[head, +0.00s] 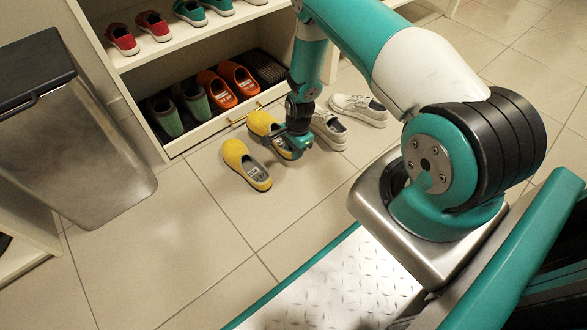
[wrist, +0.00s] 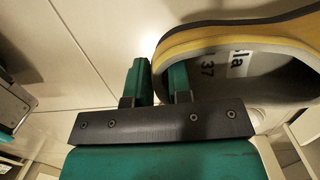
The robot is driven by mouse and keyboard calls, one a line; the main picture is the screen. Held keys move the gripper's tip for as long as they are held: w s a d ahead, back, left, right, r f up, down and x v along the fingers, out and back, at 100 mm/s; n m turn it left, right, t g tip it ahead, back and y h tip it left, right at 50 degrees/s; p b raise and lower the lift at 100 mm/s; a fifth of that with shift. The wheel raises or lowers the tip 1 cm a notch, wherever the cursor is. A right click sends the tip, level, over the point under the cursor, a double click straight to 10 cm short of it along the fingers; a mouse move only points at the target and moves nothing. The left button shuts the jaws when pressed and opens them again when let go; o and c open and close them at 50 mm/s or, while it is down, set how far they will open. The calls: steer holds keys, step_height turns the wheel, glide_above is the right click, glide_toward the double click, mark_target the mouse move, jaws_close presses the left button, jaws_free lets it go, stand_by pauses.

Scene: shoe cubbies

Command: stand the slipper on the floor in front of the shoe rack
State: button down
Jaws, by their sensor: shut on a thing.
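My gripper (head: 293,144) is shut on the rim of a yellow slipper (head: 262,124) in front of the shoe rack (head: 199,132). In the wrist view, one finger of my gripper (wrist: 159,78) is outside the slipper's wall and the other inside. The held slipper (wrist: 205,38) has a grey insole with a label reading 37. My gripper hides part of it in the head view. I cannot tell whether its sole touches the floor. A second yellow slipper (head: 240,158) stands on the floor (head: 185,225), just left of and nearer than the held one.
White shoes (head: 357,108) stand on the floor right of my gripper. The rack's lower shelf holds orange shoes (head: 217,87) and green-grey shoes (head: 165,116); red shoes (head: 153,26) are above. A metal bin (head: 80,140) stands at left. The floor left of the yellow slippers is clear.

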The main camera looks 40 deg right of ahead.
step_height(320, 180, down, 6)
steer(key=b, duration=0.3)
steer(key=shift+f, duration=0.25)
steer(key=shift+r, duration=0.1)
steer(key=c, duration=1)
jaws_free()
steer(key=shift+c, duration=0.2)
